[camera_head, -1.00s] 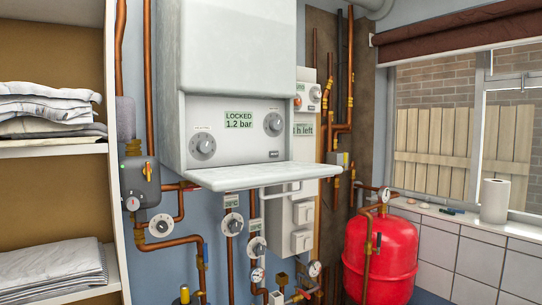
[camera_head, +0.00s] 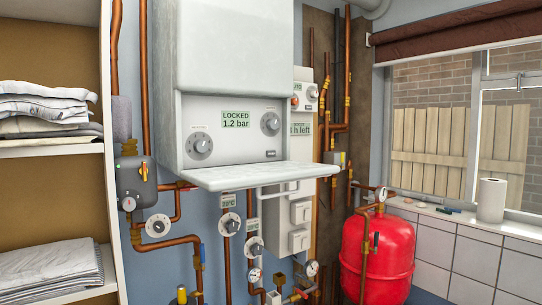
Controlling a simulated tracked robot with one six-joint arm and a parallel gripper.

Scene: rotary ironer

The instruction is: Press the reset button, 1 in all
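A white boiler (camera_head: 235,90) hangs on the wall with its lower flap (camera_head: 250,177) folded out. Its green display (camera_head: 236,119) reads "LOCKED 1.2 bar". One dial (camera_head: 199,146) is left of the display and another dial (camera_head: 270,123) is right of it. A small dark mark (camera_head: 271,154) sits below the right dial; I cannot tell whether it is a button or a label. No part is clearly readable as the reset button. My gripper is not in view.
A white panel (camera_head: 302,140) behind the boiler has a partly hidden display ending "h left" and a small reddish spot. Copper pipes, gauges and valves run below. A red tank (camera_head: 376,260) stands right, shelves with folded linen (camera_head: 48,270) left. A paper roll (camera_head: 491,200) stands on the sill.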

